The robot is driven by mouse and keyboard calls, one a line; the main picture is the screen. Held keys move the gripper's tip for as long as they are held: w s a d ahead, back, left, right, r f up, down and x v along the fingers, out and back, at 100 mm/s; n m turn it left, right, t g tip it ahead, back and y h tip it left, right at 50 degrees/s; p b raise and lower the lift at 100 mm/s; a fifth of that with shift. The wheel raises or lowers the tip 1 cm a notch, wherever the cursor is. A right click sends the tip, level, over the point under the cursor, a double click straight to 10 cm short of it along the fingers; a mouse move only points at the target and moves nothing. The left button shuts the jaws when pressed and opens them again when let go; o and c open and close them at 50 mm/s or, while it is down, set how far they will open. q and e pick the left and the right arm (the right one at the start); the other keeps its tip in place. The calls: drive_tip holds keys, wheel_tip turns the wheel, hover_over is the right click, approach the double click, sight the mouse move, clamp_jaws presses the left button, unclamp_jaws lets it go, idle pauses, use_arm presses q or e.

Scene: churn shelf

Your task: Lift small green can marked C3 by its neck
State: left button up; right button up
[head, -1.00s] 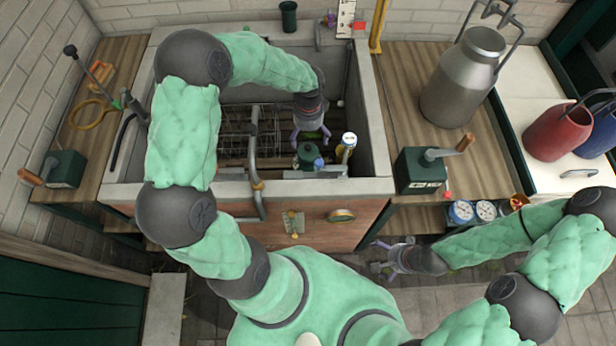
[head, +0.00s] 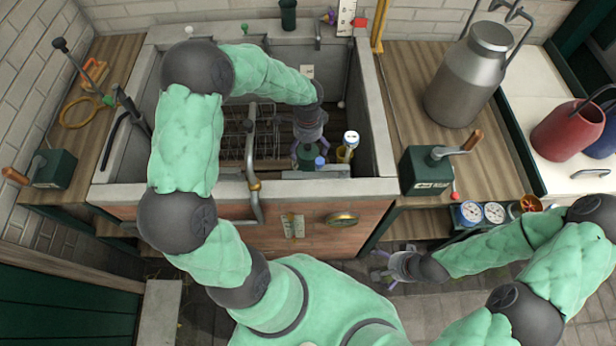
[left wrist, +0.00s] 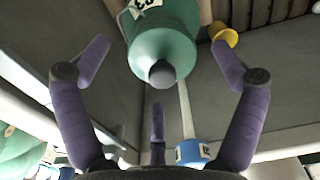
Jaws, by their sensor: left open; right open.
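The small green can (head: 308,153) stands in the sink beneath my left gripper (head: 307,160), partly hidden by it. In the left wrist view the green can (left wrist: 160,38) shows its tapered shoulder and a dark grey knob-like neck end, with a white label cut off by the top edge and not clearly readable. My left gripper's open fingers stand apart on either side of the neck, not visibly touching it. My right gripper (head: 380,268) is open and empty, low in front of the shelf and away from the sink.
A blue-topped can (head: 320,162) stands close beside the green one. The sink's front rim (head: 200,192), a bent pipe (head: 252,150) and a wire rack (head: 236,140) are nearby. A large metal churn (head: 470,80) stands on the right counter.

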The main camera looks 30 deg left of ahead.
sight(308, 168)
use_arm(q)
wheel_tip(308, 168, down, 4)
drive_tip(key=shift+w+f+b, duration=0.1)
drive_tip(key=shift+b, duration=0.45)
drive_tip(key=c, duration=1.4)
drive_tip(key=shift+a, duration=0.1)
drive_tip(key=c, duration=0.4)
drive_tip(key=shift+o, duration=0.2)
drive_tip(key=shift+r, duration=0.3)
